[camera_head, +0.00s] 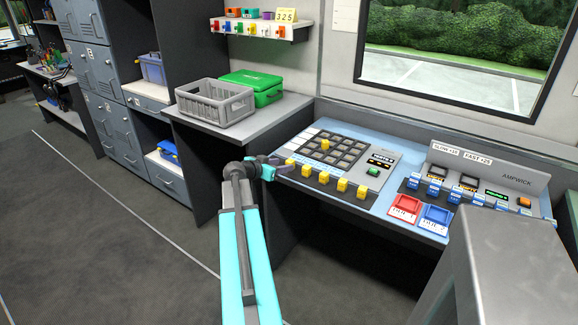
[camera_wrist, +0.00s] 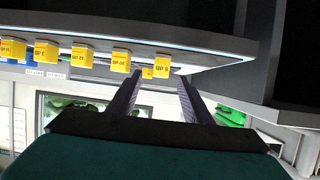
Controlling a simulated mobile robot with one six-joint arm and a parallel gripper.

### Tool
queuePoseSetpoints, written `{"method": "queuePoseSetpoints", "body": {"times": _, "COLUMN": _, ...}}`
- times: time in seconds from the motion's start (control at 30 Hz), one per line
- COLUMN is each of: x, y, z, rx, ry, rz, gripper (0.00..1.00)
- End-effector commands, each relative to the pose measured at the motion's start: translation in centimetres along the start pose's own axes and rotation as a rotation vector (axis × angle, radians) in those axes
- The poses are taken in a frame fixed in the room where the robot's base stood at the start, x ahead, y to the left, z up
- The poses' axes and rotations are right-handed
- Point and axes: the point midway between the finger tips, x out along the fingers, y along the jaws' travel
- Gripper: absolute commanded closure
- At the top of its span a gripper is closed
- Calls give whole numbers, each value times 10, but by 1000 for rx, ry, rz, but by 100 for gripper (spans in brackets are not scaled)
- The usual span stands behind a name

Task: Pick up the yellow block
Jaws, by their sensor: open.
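Several yellow blocks stand in a row along the front edge of the blue console. The leftmost yellow block (camera_head: 290,164) is closest to my gripper (camera_head: 278,161). Another yellow block (camera_head: 325,145) sits in a cell of the dark grid tray (camera_head: 352,172). In the wrist view, which looks upside down, my gripper (camera_wrist: 158,86) has its two fingers apart with nothing held between them. The nearest yellow block (camera_wrist: 161,66) of the row appears just beyond the fingertips, between their lines. I see no contact with any block.
A grey crate (camera_head: 215,103) and a green box (camera_head: 251,88) stand on the counter to the left. Floor is clear at left.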

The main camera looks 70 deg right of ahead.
Motion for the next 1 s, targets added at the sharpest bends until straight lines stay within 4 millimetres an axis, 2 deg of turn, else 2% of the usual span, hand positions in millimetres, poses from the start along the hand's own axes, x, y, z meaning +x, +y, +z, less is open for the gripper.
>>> {"method": "queuePoseSetpoints", "body": {"times": 0.03, "x": 6, "y": 0, "z": -1, "rx": 0, "ry": 0, "rz": 2, "gripper": 55}}
{"method": "queuePoseSetpoints", "body": {"times": 0.2, "x": 15, "y": -1, "z": 0, "rx": 1, "ry": 0, "rz": -1, "gripper": 55}}
{"method": "queuePoseSetpoints", "body": {"times": 0.67, "x": 18, "y": -1, "z": 0, "rx": 0, "ry": 0, "rz": -1, "gripper": 55}}
{"method": "queuePoseSetpoints", "body": {"times": 1.0, "x": 48, "y": -6, "z": -1, "rx": 0, "ry": -1, "rz": 0, "gripper": 55}}
